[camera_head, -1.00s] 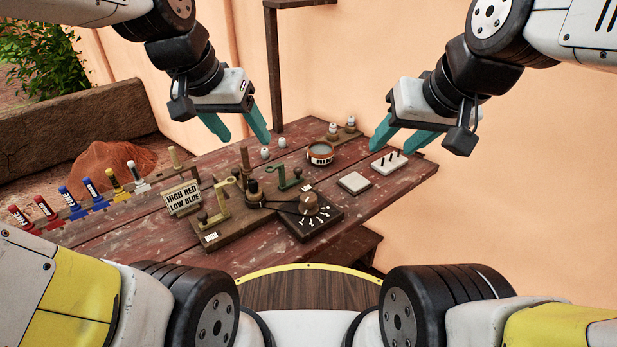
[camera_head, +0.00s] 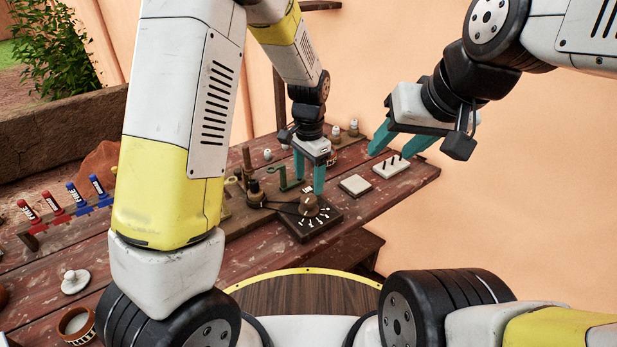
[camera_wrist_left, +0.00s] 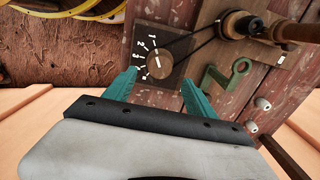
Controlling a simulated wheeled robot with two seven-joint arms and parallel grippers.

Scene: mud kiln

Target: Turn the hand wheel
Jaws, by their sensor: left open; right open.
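A round brown knob (camera_head: 310,204) with a white pointer line sits on a dark square plate (camera_head: 300,229) with white marks. A dark belt runs from it to a wooden wheel (camera_head: 256,191) on the board to its left. My left gripper (camera_head: 309,184) is open and points down just above the knob. In the left wrist view the knob (camera_wrist_left: 160,67) shows between the fingertips of the left gripper (camera_wrist_left: 159,79), and I cannot tell whether they touch it. The wooden wheel (camera_wrist_left: 235,23) is at the upper right there. My right gripper (camera_head: 394,151) is open and empty above the table's right end.
A green bracket (camera_head: 288,178) stands behind the wooden wheel. A pale tile (camera_head: 355,185) and a pegged white block (camera_head: 391,166) lie right of the knob. Red and blue sticks stand in a rack (camera_head: 35,229) at left. My left arm hides the table's middle left.

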